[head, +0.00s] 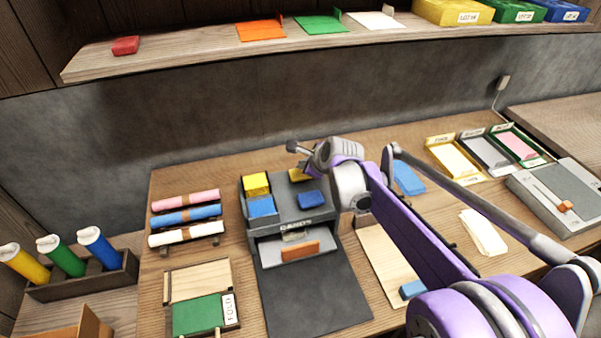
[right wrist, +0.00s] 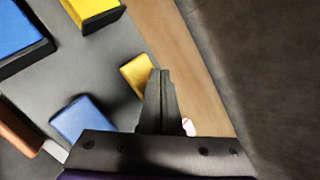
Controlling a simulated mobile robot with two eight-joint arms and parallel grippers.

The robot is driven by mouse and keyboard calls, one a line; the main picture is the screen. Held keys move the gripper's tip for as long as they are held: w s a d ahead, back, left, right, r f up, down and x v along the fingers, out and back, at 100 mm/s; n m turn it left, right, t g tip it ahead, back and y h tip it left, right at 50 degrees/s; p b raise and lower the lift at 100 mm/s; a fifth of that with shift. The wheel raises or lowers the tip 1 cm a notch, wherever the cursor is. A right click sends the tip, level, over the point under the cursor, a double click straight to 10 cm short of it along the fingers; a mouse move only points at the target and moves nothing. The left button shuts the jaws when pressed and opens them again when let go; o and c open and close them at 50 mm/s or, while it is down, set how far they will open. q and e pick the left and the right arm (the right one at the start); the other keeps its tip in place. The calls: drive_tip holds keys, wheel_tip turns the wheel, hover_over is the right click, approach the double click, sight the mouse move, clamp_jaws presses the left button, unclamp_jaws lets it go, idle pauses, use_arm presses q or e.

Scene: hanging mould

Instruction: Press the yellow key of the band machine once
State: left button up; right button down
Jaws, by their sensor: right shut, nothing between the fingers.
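The band machine (head: 288,218) is a dark grey box on the bench, labelled BANDS. Its yellow key (head: 297,175) is at the back right of its top, partly hidden by my right gripper (head: 304,166). The blue key (head: 312,199) is in front of it. In the right wrist view my right gripper (right wrist: 161,74) is shut and empty, its fingertips overlapping the right edge of the yellow key (right wrist: 135,76). The blue key (right wrist: 82,120) lies to the left. I cannot tell whether the fingertips touch the yellow key. My left gripper is not in view.
A yellow block (head: 256,183) and a blue block (head: 261,206) stand on the machine's left side. Rolls (head: 186,218) lie to the left. A shelf (head: 200,48) runs above. Trays (head: 452,160) stand at right.

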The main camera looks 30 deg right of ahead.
drive_tip(key=shift+f, duration=0.1)
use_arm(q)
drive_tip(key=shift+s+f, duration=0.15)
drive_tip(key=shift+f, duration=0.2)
use_arm(e)
drive_tip(key=shift+f, duration=0.35)
use_arm(q)
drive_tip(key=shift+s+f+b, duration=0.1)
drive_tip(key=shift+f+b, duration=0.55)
drive_tip(key=shift+b, duration=0.15)
use_arm(e)
drive_tip(key=shift+f, duration=0.85)
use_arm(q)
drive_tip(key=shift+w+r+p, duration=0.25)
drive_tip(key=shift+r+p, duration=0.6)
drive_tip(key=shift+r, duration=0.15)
use_arm(e)
drive_tip(key=shift+r, duration=1.3)
drive_tip(key=shift+r+p, duration=1.5)
drive_tip(key=shift+r, duration=1.05)
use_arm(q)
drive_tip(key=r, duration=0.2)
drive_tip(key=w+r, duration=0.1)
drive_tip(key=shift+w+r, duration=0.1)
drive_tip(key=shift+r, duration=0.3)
use_arm(e)
drive_tip(key=shift+f, duration=0.1)
